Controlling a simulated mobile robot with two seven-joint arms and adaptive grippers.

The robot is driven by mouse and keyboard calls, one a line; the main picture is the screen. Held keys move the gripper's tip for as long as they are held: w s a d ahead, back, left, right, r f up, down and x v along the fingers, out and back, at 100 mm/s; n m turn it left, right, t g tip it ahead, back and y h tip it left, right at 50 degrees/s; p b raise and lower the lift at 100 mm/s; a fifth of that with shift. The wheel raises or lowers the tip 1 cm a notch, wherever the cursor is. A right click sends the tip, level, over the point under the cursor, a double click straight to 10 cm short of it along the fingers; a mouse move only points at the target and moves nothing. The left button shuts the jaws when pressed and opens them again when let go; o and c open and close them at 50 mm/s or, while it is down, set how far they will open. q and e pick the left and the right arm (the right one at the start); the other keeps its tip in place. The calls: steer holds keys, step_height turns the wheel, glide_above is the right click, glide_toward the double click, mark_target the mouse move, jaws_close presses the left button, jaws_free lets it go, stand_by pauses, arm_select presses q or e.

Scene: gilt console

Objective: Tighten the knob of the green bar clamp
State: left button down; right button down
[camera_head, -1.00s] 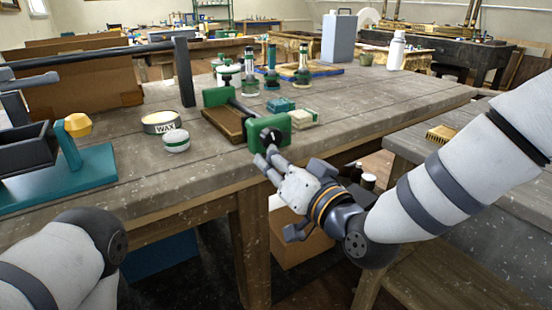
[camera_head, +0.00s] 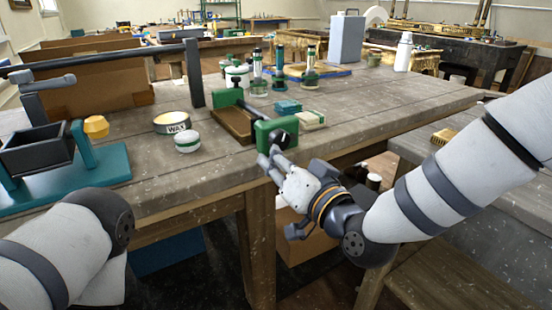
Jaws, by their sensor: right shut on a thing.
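The green bar clamp (camera_head: 264,131) lies on the grey wooden bench, its bar running back to a second green jaw beside a brown wooden piece (camera_head: 233,124). Its dark round knob (camera_head: 280,138) faces the bench's front edge. My right gripper (camera_head: 272,157) reaches in from the right, in front of the clamp, with its fingers at the knob. It is shut on the knob, whose near side is partly hidden by the fingers. My left arm shows at the lower left, but its gripper is out of view.
A wax tin (camera_head: 172,122) and a small white-and-green jar (camera_head: 187,141) stand left of the clamp. Small boxes (camera_head: 311,119) lie right of it. Bottles (camera_head: 310,70) stand behind. A teal-based device (camera_head: 100,168) occupies the bench's left end.

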steer(key=shift+r, duration=0.15)
